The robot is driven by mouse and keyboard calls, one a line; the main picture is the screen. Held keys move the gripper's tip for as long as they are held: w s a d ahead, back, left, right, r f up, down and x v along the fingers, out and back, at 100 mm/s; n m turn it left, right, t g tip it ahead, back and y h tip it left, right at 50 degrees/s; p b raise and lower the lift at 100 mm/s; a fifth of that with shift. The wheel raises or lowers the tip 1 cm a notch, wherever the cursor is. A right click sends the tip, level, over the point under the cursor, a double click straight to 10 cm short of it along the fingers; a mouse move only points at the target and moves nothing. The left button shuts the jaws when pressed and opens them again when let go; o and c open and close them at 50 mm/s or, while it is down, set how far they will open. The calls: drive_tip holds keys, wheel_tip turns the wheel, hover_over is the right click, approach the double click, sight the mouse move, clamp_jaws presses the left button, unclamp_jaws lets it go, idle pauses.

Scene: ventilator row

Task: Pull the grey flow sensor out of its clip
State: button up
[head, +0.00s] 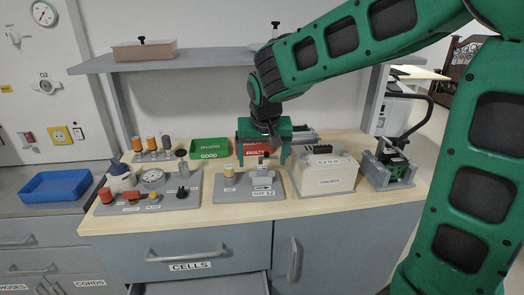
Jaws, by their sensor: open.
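A green GOOD tray (210,146) and a red FAULTY tray (252,151) lie behind. A pale box (325,174) stands close on the right, a green-black device (392,165) beyond it. A board with a gauge (153,178) lies left. A shelf (200,60) hangs above. An open drawer (210,285) juts out below.

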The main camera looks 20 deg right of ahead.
sight(262, 167)
drive_tip(key=shift+x, duration=2.9)
drive_tip(key=c, duration=1.1)
drive_tip(key=shift+o, duration=1.4)
drive_tip(key=c, duration=0.3)
drive_tip(key=shift+r, duration=0.2)
drive_tip(key=shift+r, duration=1.85)
